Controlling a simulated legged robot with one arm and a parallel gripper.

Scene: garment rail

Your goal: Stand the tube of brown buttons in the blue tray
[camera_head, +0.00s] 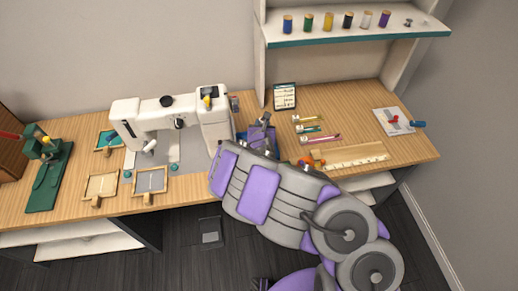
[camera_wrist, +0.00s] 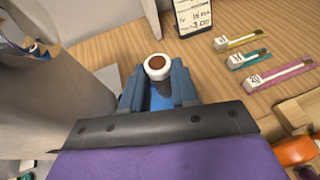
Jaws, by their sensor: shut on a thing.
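The tube of brown buttons (camera_wrist: 157,66) shows end-on in the wrist view, with a white rim around a brown top. My gripper (camera_wrist: 157,88) is shut on it, one blue-grey finger on each side. In the head view my gripper (camera_head: 263,130) is over the back of the table, right of the sewing machine. The blue tray (camera_head: 241,146) shows partly in the head view, beside and behind my gripper, which hides much of it. The tube's lower end is hidden, so I cannot tell whether it touches the tray floor.
The white sewing machine (camera_head: 215,122) stands close on the left. A label card (camera_head: 285,96) stands behind. Several small labelled holders, including a pink one (camera_head: 319,140), lie right, with an orange item (camera_head: 306,160) and a ruler (camera_head: 355,157) nearer. A shelf (camera_head: 355,34) overhangs the back right.

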